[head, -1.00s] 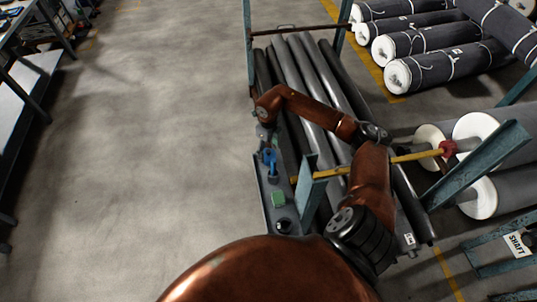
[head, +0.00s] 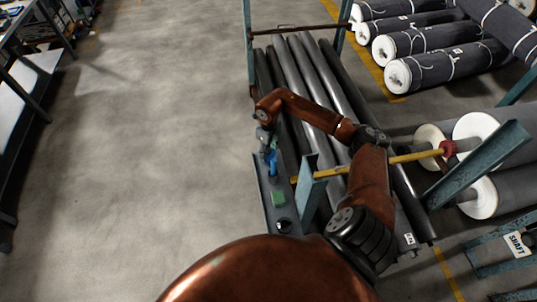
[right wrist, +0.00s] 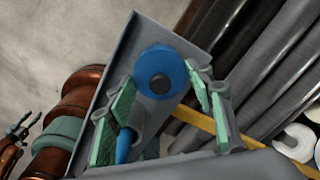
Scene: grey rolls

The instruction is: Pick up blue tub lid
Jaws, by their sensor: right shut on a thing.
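The blue tub lid (right wrist: 160,73) is a round blue disc with a dark centre, seen in the right wrist view. My right gripper (right wrist: 162,80) has its green-padded fingers on either side of the lid and is shut on it, over the grey tray. In the head view my right gripper (head: 265,138) is at the far end of the tray, small and partly hidden by its own arm. Blue shows just below it, but I cannot tell which blue thing that is. A small copper and dark part at the left edge of the right wrist view may be my left gripper (right wrist: 20,128); its fingers are unclear.
The narrow grey tray (head: 268,215) holds a green block (head: 278,198) and a dark round thing (head: 284,226). Another blue thing (right wrist: 123,147) shows beside the left finger. Long grey rolls (head: 302,75), a teal post and a yellow bar lie right.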

